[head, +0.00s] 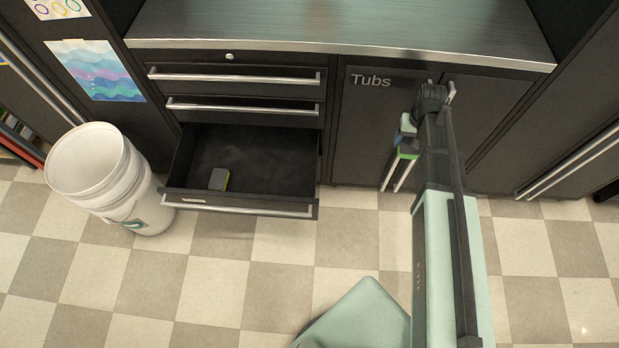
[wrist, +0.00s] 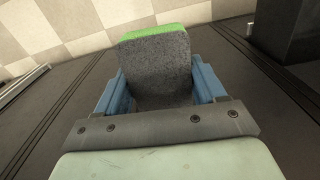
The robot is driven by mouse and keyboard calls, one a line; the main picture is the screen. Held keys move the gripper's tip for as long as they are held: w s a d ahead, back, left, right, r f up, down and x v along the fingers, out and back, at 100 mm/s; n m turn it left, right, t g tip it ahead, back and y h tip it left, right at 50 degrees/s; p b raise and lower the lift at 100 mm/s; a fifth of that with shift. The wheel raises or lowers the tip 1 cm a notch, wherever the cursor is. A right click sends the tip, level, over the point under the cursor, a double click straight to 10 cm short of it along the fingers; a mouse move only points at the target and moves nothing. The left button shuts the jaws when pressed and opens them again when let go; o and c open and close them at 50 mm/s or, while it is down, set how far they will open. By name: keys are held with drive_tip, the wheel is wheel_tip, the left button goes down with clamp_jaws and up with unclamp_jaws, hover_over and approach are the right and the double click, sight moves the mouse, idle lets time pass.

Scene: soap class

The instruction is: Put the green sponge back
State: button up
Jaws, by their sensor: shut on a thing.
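The green sponge (wrist: 156,68) shows in the wrist view as a grey block with a bright green layer on its far edge. It sits between the two blue fingers of my gripper (wrist: 158,76), which is shut on it. In the head view my gripper (head: 406,131) is in front of the Tubs cabinet doors, with the sponge's green layer (head: 408,153) just below it. Part of the sponge is hidden there by my arm. The open bottom drawer (head: 262,143) is to the left of my gripper. A grey and yellow sponge (head: 218,179) lies inside it, near its front.
A white bucket (head: 88,165) stands on the floor left of the drawer. Two shut drawers (head: 240,88) are above the open one. The dark counter (head: 330,25) spans the top. The tiled floor (head: 215,270) in front of the drawer is clear. Cabinet door handles (head: 398,178) are close to my gripper.

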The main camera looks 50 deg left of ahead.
drive_tip(key=s+a+f+n, duration=0.35)
drive_tip(key=s+a, duration=0.45)
drive_tip(key=a, duration=0.4)
drive_tip(key=n, duration=0.6)
approach(259, 185)
drive_tip(key=shift+d+f, duration=0.15)
drive_tip(key=shift+f, duration=3.2)
drive_tip(key=shift+f, duration=0.15)
drive_tip(key=o, duration=1.1)
